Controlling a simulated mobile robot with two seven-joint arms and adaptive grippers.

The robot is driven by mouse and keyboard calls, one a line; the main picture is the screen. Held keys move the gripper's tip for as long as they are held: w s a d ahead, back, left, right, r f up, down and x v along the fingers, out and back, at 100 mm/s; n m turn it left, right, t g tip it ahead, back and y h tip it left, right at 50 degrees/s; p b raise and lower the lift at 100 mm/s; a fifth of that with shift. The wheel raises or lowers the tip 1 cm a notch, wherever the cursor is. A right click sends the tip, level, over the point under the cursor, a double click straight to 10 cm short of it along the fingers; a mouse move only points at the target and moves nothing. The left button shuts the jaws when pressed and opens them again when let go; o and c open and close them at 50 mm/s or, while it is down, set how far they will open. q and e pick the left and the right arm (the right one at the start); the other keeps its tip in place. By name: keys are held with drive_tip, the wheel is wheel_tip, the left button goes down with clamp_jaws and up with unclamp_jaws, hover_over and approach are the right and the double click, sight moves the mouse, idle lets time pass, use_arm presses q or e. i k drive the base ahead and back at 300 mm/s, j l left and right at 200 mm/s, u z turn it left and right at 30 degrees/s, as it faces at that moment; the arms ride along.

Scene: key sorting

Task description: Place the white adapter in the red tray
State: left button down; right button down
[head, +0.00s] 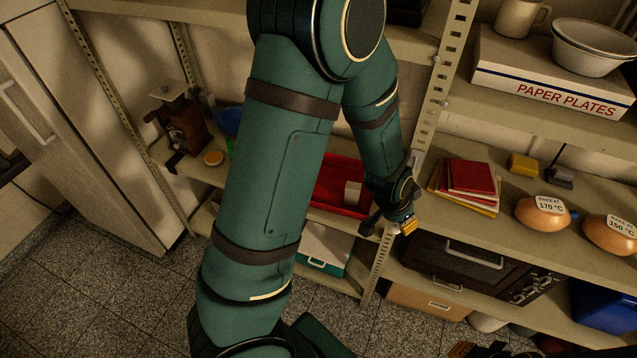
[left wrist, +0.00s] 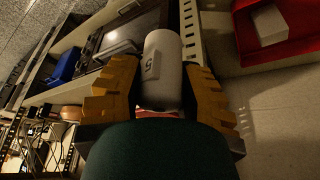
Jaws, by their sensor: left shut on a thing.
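My left gripper (head: 402,226) is in front of the shelf upright, just right of the red tray (head: 322,196). In the left wrist view its yellow fingers (left wrist: 157,95) are shut on a white, rounded block with a dark mark, which looks like the white adapter (left wrist: 162,65). The adapter is hard to make out in the head view. The red tray stands on the middle shelf, partly hidden by my arm, and shows at the top right of the left wrist view (left wrist: 248,45). A pale block (head: 352,193) lies in it. My right gripper (head: 485,350) is partly visible at the bottom edge.
Right of the upright are red and yellow booklets (head: 466,185), a yellow block (head: 523,164) and brown rounded items with temperature labels (head: 541,212). A black oven (head: 468,264) sits below. A wooden grinder (head: 181,124) stands left. The perforated upright (head: 432,100) separates the shelf bays.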

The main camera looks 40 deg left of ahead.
sight(330, 185)
drive_tip(key=j+z, duration=0.2)
drive_tip(key=j, duration=0.5)
drive_tip(key=j+z, duration=0.15)
drive_tip(key=j, duration=0.55)
drive_tip(key=k, duration=0.05)
